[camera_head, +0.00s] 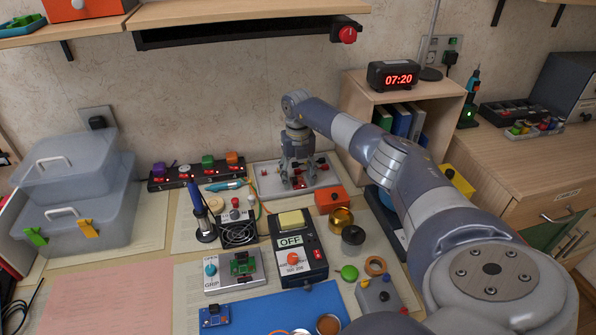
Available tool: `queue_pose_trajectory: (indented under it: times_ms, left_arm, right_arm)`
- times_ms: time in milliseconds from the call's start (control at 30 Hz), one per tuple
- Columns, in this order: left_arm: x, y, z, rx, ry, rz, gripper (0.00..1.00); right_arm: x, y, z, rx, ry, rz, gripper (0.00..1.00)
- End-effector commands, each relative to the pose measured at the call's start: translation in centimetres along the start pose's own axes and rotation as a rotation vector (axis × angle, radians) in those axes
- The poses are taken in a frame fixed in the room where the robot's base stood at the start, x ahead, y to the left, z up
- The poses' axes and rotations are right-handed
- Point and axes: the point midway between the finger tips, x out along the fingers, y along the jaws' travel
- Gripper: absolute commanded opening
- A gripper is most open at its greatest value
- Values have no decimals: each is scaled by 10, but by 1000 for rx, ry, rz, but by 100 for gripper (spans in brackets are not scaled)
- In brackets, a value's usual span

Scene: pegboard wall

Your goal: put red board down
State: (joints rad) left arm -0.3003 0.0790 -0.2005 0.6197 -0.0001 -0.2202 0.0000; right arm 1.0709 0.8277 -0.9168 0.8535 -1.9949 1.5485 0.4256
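My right gripper (297,182) points down over a pale tray (265,193) at the back of the workbench, beside the wall. Small red pieces show at and around its fingertips. One of them may be the red board, but they are too small and too covered by the fingers for me to tell. I cannot tell whether the fingers are closed on anything or whether they touch the tray. My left gripper is not in view.
A green board (242,264) sits in a metal holder. A meter with a yellow top (291,219) stands in front. A shelf (245,12) overhangs the back.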

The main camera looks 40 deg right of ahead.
Motion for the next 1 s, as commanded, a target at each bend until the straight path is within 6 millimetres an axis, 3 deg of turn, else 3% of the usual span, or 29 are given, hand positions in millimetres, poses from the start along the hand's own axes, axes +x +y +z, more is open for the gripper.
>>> queue_pose_trajectory:
  times_ms: [267, 467, 1000]
  left_arm:
    - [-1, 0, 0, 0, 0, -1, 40]
    - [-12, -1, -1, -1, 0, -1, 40]
    - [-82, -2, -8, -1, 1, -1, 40]
  right_arm:
    - [-2, 0, 0, 0, 0, 0, 53]
    - [-16, 0, 0, -1, -1, 0, 53]
    - [-100, 0, 0, 0, -1, 0, 53]
